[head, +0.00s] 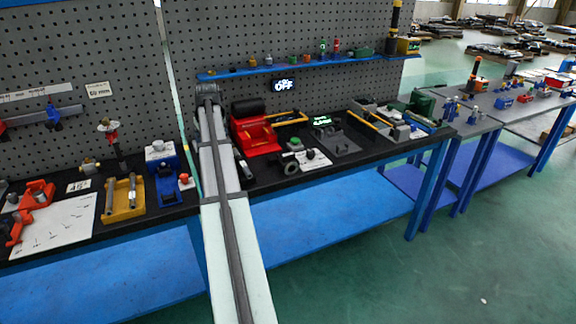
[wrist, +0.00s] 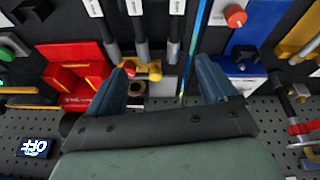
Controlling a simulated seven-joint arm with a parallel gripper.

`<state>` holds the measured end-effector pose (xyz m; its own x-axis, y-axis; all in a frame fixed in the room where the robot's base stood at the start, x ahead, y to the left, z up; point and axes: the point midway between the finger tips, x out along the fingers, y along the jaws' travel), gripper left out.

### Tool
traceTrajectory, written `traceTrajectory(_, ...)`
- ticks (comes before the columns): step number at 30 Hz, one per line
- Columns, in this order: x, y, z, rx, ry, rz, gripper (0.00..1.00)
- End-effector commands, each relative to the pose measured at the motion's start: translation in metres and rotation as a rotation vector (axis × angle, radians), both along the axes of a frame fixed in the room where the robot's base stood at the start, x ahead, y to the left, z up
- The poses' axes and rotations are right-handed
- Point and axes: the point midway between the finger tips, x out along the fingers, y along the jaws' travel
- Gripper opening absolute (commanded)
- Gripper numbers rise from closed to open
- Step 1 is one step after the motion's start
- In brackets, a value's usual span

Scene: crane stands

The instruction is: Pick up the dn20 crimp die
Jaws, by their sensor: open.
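My gripper (wrist: 164,66) is open and empty in the wrist view, its two blue-grey fingers spread wide. Between and beyond the fingers are hose ends with metal fittings (wrist: 142,50), a yellow and red part (wrist: 142,70) and a small brass-coloured ring (wrist: 137,88). I cannot tell for sure which thing is the dn20 crimp die. In the head view a dark ring-shaped part (head: 290,165) lies on the bench right of my arm. My arm hides part of the bench and the gripper's fingers there.
A red tool (head: 252,128) stands right of my arm; it also shows in the wrist view (wrist: 75,70). A blue block (head: 168,183) and yellow tray (head: 124,200) stand to the left. A pegboard (head: 270,50) with a blue shelf (head: 300,65) rises behind the black bench top.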

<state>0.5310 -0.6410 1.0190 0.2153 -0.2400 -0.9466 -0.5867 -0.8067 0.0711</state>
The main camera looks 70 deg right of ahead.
Motion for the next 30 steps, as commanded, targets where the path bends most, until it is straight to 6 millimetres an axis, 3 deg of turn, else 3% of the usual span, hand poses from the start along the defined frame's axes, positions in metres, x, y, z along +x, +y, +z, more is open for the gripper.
traceTrajectory(1, -0.022, -0.013, 0.005, 0.004, -0.002, -0.016, 0.85)
traceTrajectory(9, -0.130, -0.063, 0.025, 0.036, -0.009, -0.069, 0.85)
traceTrajectory(15, -0.207, -0.087, 0.040, 0.054, -0.019, -0.102, 0.85)
traceTrajectory(18, -0.236, -0.093, 0.046, 0.061, -0.023, -0.112, 0.85)
traceTrajectory(24, -0.268, -0.099, 0.052, 0.067, -0.029, -0.123, 0.85)
traceTrajectory(30, -0.270, -0.102, 0.037, 0.069, -0.029, -0.124, 0.85)
